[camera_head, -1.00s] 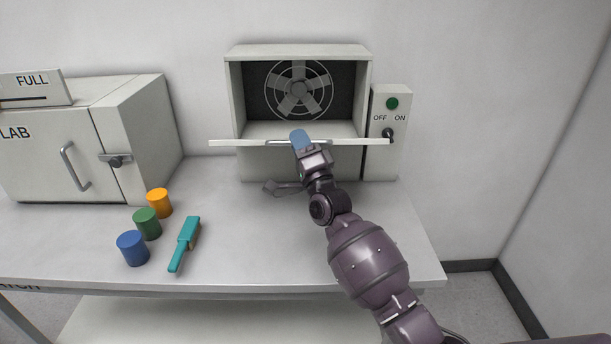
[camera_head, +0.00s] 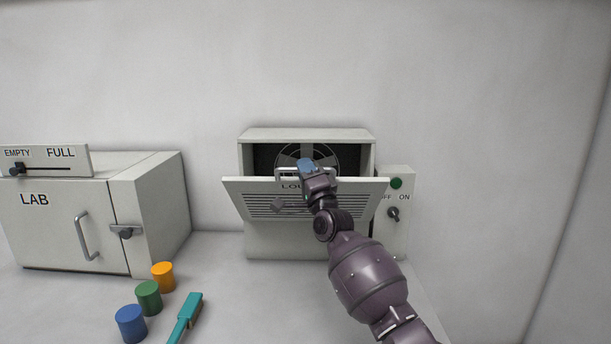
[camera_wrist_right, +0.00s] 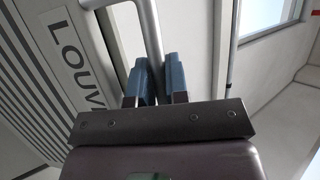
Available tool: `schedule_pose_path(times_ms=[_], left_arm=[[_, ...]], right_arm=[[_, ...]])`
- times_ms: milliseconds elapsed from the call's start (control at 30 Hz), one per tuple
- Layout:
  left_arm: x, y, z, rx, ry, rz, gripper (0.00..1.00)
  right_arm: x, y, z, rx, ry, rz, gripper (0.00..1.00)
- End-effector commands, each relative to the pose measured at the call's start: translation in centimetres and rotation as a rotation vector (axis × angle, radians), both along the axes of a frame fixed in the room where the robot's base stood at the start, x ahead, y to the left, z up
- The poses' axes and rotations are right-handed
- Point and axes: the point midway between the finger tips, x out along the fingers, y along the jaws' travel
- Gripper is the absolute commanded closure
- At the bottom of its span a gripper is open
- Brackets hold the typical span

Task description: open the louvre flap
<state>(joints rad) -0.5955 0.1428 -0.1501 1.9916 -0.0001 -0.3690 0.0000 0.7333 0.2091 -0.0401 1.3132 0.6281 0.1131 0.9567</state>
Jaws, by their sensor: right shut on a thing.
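The louvre flap (camera_head: 262,198) is a pale slatted panel on the front of the fan housing. It stands partly open, its top edge leaning out towards me and the opening above it showing. A metal bar handle (camera_head: 327,171) runs along its upper edge, partly hidden by my gripper. My right gripper (camera_head: 306,166) has blue fingers shut on this handle. In the right wrist view the fingers (camera_wrist_right: 158,82) sit on either side of the handle bar (camera_wrist_right: 149,28), beside the flap's lettering. My left gripper is not in view.
The fan (camera_head: 292,156) shows partly behind the flap. A switch panel (camera_head: 397,222) with a green light and knob stands close on the right. The LAB cabinet (camera_head: 55,235) stands left. Blue, green and orange cylinders and a teal-handled brush (camera_head: 187,314) lie on the bench at front left.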

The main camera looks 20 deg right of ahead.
Motion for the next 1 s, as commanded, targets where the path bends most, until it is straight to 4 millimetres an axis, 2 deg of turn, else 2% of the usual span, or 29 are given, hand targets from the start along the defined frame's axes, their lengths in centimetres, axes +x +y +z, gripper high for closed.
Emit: schedule_pose_path(times_ms=[233,267,400,433,767,1000], left_arm=[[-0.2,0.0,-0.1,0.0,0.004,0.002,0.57],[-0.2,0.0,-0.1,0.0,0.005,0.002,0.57],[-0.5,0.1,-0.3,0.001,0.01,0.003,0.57],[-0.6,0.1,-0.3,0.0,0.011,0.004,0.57],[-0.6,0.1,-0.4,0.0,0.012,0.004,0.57],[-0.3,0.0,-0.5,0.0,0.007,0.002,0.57]], right_arm=[[0.0,0.0,0.1,0.004,-0.002,0.002,1.0],[0.0,0.0,0.1,0.004,-0.002,0.002,0.84],[0.0,0.0,0.1,0.003,-0.001,0.002,0.62],[0.0,0.0,0.0,0.003,-0.001,0.002,0.61],[-0.2,0.0,-0.2,0.001,0.001,0.0,0.61],[-2.6,-0.5,-1.7,0.002,0.001,0.001,0.61]])
